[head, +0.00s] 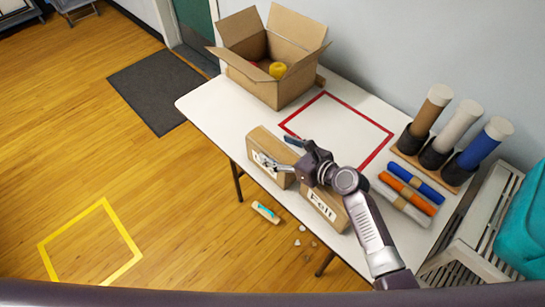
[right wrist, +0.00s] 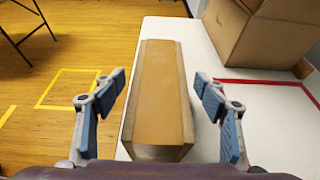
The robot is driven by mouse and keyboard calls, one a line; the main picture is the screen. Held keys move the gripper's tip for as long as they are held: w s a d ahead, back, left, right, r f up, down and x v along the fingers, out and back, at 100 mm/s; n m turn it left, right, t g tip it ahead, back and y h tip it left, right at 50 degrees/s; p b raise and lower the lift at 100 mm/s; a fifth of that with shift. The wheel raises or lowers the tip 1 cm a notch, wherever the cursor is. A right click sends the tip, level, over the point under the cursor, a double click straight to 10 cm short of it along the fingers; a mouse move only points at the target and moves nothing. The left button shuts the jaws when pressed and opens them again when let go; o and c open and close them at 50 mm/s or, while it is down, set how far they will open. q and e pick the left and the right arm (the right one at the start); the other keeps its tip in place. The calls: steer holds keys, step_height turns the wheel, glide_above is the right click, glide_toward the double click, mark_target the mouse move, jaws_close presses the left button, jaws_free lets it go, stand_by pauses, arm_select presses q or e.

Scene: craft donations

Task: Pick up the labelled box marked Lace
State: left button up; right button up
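A brown cardboard box (head: 262,138) stands on the white table near its front edge. Its white label is mostly hidden by a gripper finger, so I cannot read the word. In the right wrist view the long brown box (right wrist: 158,85) lies between the fingers. My right gripper (head: 280,153) is open over this box, one finger on each side, with visible gaps in the right wrist view (right wrist: 160,84). A second box (head: 322,205), labelled Felt, stands to the right, partly under my right arm. My left gripper is not in view.
A large open carton (head: 280,88) with a yellow item stands at the table's back left. A red outlined square (head: 352,123) on the table is empty. Upright rolls (head: 430,113) and lying rolls (head: 407,193) stand at right. Scraps lie on the floor.

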jaws_close()
steer(key=shift+r, duration=0.1)
stand_by(0.3)
